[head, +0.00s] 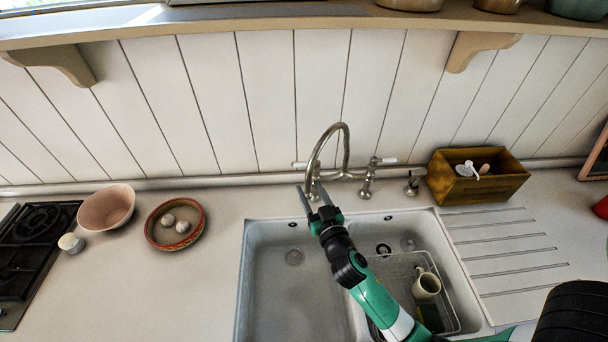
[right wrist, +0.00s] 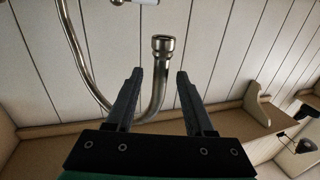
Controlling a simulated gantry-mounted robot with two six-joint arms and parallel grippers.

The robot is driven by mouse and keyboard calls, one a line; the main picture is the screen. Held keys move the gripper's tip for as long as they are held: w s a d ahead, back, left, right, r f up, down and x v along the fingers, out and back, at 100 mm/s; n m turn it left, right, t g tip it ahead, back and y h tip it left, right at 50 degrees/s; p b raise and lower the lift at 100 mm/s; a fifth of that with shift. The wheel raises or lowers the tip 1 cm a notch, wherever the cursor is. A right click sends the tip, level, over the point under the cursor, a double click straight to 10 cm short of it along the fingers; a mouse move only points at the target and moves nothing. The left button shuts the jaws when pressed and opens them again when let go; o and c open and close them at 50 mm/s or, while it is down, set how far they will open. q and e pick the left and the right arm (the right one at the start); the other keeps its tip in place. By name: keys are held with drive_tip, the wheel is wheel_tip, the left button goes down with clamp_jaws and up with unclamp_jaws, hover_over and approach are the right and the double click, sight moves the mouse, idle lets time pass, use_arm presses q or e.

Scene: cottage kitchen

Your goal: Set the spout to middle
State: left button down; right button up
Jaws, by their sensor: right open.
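The steel spout (head: 345,145) arches up from a bridge tap behind the sink and comes down on the left, its end above the back of the left basin. My right gripper (head: 311,188) is open, fingers pointing to the wall, at the spout's end. In the right wrist view, the spout's mouth (right wrist: 162,43) and tube lie between the open fingers of the gripper (right wrist: 158,73). The left finger overlaps part of the tube; I cannot tell whether they touch. My left gripper is not in view.
The double sink (head: 257,290) has a wire rack (head: 455,305) with a cream mug (head: 426,286) in its right basin. A wooden box (head: 478,190) stands right of the tap. A pink bowl (head: 106,208) and a round dish (head: 151,235) stand left, near the hob (head: 35,225).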

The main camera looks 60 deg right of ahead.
drive_tip(key=x, duration=0.5)
drive_tip(key=shift+w+d, duration=0.1)
clamp_jaws()
idle(1.2)
